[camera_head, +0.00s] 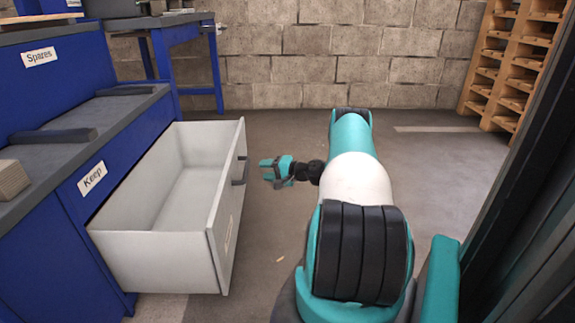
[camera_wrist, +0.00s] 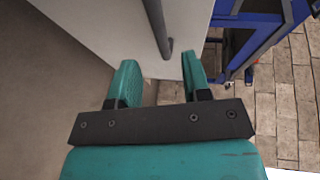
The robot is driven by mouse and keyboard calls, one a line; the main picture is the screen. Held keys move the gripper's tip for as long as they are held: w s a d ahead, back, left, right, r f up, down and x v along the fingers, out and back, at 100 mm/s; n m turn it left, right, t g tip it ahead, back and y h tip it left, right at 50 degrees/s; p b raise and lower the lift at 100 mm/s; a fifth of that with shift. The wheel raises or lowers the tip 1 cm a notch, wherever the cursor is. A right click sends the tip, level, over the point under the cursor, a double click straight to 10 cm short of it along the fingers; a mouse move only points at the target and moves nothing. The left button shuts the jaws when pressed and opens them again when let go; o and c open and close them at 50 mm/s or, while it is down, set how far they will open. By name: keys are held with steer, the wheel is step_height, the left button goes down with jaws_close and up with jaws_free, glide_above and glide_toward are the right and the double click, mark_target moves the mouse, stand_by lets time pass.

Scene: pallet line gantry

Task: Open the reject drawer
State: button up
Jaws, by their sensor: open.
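The drawer (camera_head: 165,204) is light grey and stands pulled well out of the blue cabinet below the "Keep" label. Its inside looks empty. A label on its front is too slanted to read. Its dark bar handle (camera_head: 241,170) is on the front face. My gripper (camera_head: 268,172) is just to the right of the handle and apart from it. In the wrist view my gripper (camera_wrist: 158,80) has its two teal fingers spread with nothing between them. The handle (camera_wrist: 158,28) shows beyond the fingertips, against the pale drawer front (camera_wrist: 115,28).
The blue cabinet (camera_head: 75,235) with "Spares" and "Keep" labels fills the left. A blue table (camera_head: 180,35) stands behind it. Wooden pallets (camera_head: 515,65) are stacked at the back right. A dark post (camera_head: 520,180) is close on the right. The floor beyond the drawer is clear.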

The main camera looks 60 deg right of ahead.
steer(key=p+v, duration=0.2)
steer(key=v, duration=0.6)
steer(key=shift+s+p, duration=0.3)
steer(key=shift+s, duration=0.05)
steer(key=shift+w+r, duration=0.1)
